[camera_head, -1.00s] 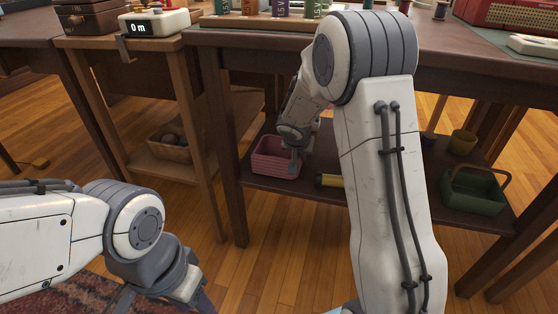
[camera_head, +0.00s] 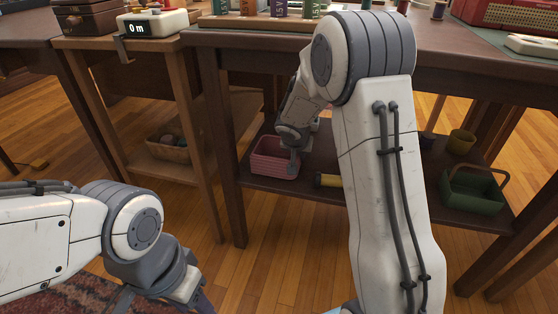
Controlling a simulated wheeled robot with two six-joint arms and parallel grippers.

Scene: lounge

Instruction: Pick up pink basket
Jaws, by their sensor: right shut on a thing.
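The pink basket (camera_head: 270,166) sits on the low shelf (camera_head: 300,192) under the table, near the shelf's left end. My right gripper (camera_head: 293,162) reaches down to the basket's right side and is shut on its wall. My forearm hides part of the basket's back right. The basket looks level, and I cannot tell whether it is clear of the shelf. My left gripper (camera_head: 195,300) is low at the bottom of the view, away from the basket, with its fingertips cut off or hidden.
A wicker basket (camera_head: 170,146) is at left.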

